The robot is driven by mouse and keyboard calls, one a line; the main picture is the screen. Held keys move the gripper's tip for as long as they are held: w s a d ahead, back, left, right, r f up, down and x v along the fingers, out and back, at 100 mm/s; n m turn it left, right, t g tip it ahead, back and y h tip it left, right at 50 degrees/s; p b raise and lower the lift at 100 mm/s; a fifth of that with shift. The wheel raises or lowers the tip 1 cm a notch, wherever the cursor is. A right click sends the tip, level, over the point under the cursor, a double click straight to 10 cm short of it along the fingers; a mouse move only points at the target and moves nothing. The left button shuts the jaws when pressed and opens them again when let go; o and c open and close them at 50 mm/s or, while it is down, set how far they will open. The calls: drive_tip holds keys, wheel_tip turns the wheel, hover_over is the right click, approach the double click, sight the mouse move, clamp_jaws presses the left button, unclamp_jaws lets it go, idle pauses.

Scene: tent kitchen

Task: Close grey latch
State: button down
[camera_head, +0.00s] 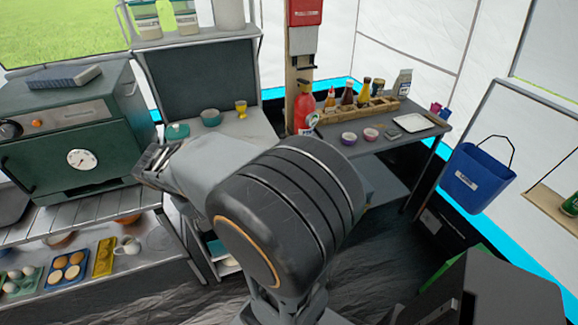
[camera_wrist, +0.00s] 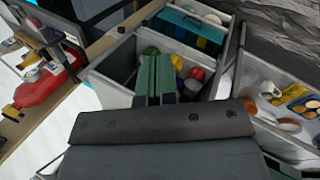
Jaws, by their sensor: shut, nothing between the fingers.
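I cannot make out a grey latch for certain in either view. In the head view my gripper (camera_head: 150,165) is mostly hidden behind my own arm. Its end shows by the right side of the green oven (camera_head: 70,125). In the wrist view the two green fingers of my gripper (camera_wrist: 155,75) are together, with nothing between them. They reach over an open grey-walled compartment (camera_wrist: 112,88) that holds several coloured items. I cannot tell whether the fingers touch anything there.
A red fire extinguisher (camera_head: 303,108) stands by the wooden post and also shows in the wrist view (camera_wrist: 48,90). A side table (camera_head: 392,140) carries bottles and bowls. A blue bucket (camera_head: 477,178) hangs at the right. A shelf (camera_head: 50,300) with eggs is below the oven.

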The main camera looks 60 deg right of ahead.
drive_tip(key=w+d+f+m+g+h+b, duration=0.1)
drive_tip(key=w+d+f+m+g+h, duration=0.15)
drive_tip(key=d, duration=0.35)
drive_tip(key=w+d+f+m+g+h+b, duration=0.1)
drive_tip(key=d+g+h, duration=0.25)
drive_tip(key=d, duration=0.25)
drive_tip(key=w+d+f+m+g+h+b, duration=0.1)
drive_tip(key=d+f+m+g+h, duration=0.15)
drive_tip(key=d, duration=0.35)
drive_tip(key=s+d+g+p, duration=0.1)
drive_tip(key=s+d+p, duration=0.1)
drive_tip(key=s+d, duration=0.6)
drive_tip(key=shift+s+d+f, duration=0.2)
drive_tip(key=shift+s+d, duration=0.15)
drive_tip(key=shift+d, duration=0.75)
drive_tip(key=shift+d, duration=0.15)
drive_tip(key=shift+f+n, duration=0.1)
drive_tip(key=shift+n, duration=0.2)
